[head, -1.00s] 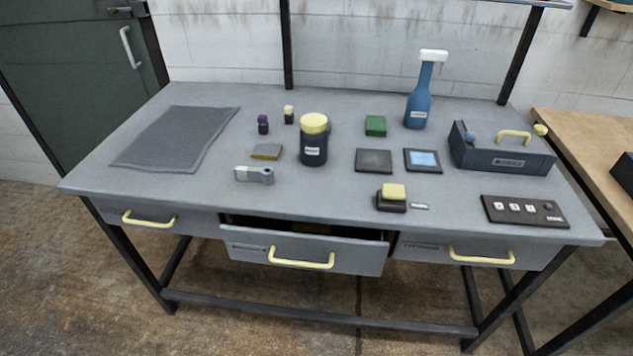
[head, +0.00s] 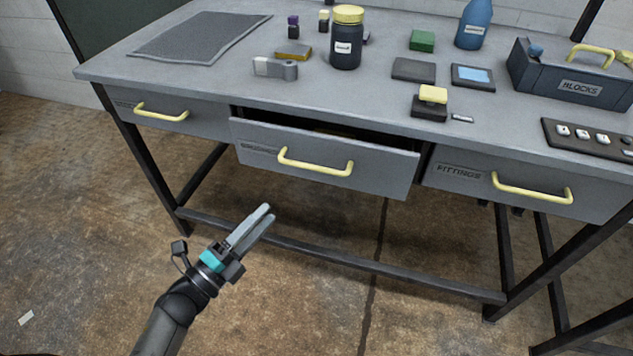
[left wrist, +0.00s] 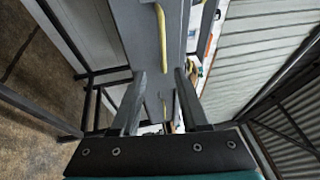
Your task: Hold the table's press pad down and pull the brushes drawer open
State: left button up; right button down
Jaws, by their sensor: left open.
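The press pad (head: 432,95), a yellow block on a black base, stands near the front edge of the grey table (head: 215,85). No gripper is on it. The middle drawer (head: 380,174) stands partly open, with a yellow handle (head: 315,163); its label is too blurred to read, so I cannot tell whether it is the brushes drawer. My left gripper (head: 267,214) is open and empty, in front of and below this drawer. In the left wrist view, a yellow handle (left wrist: 162,40) on a grey front shows beyond the open fingers (left wrist: 160,73). My right gripper is out of view.
The left drawer (head: 205,119) and the FITTINGS drawer (head: 455,186) look shut. The tabletop holds a dark jar (head: 346,50), a BLOCKS tray (head: 545,85), a button panel (head: 590,140) and small items. A table leg (head: 150,165) and low crossbar (head: 350,257) stand below.

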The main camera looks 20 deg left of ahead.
aim_at(312, 166)
pick_arm(q)
jog(key=shift+r+b+x, duration=0.2)
jog(key=shift+b+x, duration=0.35)
jog(key=shift+x, duration=3.3)
jog(key=shift+r+b+x, duration=0.15)
jog(key=shift+b+x, duration=0.35)
jog(key=shift+x, duration=3.3)
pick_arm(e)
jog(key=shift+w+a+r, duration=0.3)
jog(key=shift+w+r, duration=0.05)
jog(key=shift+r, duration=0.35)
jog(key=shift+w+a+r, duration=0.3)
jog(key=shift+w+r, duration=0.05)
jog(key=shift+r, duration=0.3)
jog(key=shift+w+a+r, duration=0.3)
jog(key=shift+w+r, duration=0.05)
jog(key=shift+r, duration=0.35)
pick_arm(q)
jog(key=shift+s+d, duration=0.1)
jog(key=shift+d, duration=0.1)
grip_shut()
